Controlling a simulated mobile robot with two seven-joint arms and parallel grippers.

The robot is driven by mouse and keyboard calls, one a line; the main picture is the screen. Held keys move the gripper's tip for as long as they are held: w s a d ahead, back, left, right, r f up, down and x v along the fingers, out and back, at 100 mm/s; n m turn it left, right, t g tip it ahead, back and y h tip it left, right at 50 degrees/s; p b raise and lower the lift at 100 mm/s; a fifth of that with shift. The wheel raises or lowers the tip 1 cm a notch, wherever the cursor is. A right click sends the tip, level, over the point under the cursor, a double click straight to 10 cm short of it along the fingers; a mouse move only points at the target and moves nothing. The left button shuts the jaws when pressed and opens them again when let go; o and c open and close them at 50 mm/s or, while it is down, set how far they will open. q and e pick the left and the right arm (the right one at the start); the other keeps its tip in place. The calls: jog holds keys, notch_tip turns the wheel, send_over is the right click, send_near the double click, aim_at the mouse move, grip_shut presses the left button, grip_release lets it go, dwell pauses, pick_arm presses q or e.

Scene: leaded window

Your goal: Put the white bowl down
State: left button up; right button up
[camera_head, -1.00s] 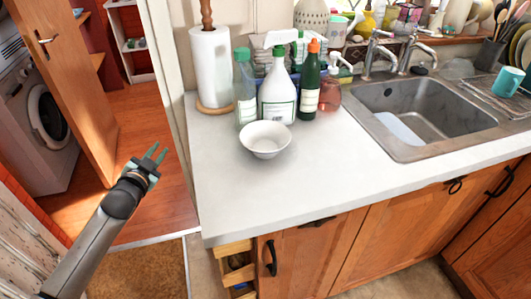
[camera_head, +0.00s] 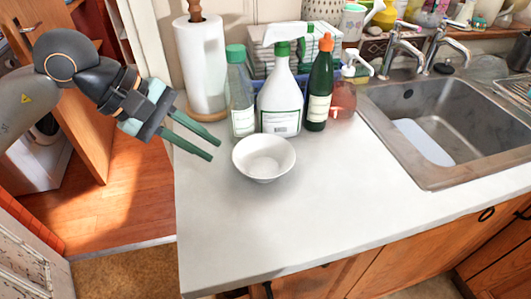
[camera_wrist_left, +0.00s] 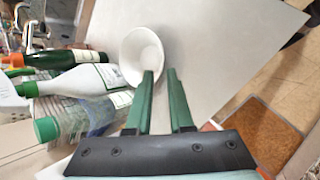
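The white bowl (camera_head: 264,158) stands upright and looks empty on the white counter, in front of the bottles. It also shows in the left wrist view (camera_wrist_left: 144,54), just beyond my fingertips. My left gripper (camera_head: 214,149) has green fingers spread apart with nothing between them. It reaches in from the left, with its tips just left of the bowl and apparently apart from it. In the left wrist view the gripper (camera_wrist_left: 160,72) has one fingertip overlapping the bowl's near edge. My right gripper is not in view.
A clear green-capped bottle (camera_head: 240,95), a white spray bottle (camera_head: 281,100) and a dark green bottle (camera_head: 318,92) stand close behind the bowl. A paper towel roll (camera_head: 202,65) is behind left. The sink (camera_head: 435,120) is at right. The counter (camera_head: 270,225) in front is clear.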

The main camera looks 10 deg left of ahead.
aim_at(242, 170)
pick_arm(q)
jog(key=x, duration=0.6)
jog(key=shift+a+f, duration=0.1)
jog(key=shift+f, duration=0.25)
jog(key=shift+w+a+p+x, duration=0.1)
jog(key=shift+w+p+x, duration=0.05)
jog(key=shift+x, duration=0.85)
jog(key=shift+w+a+p+x, duration=0.1)
jog(key=shift+p+x, duration=0.1)
jog(key=shift+x, duration=0.8)
jog(key=shift+w+a+p+x, duration=0.1)
jog(key=shift+w+p+x, duration=0.05)
jog(key=shift+x, duration=0.85)
jog(key=shift+c, duration=0.4)
grip_shut()
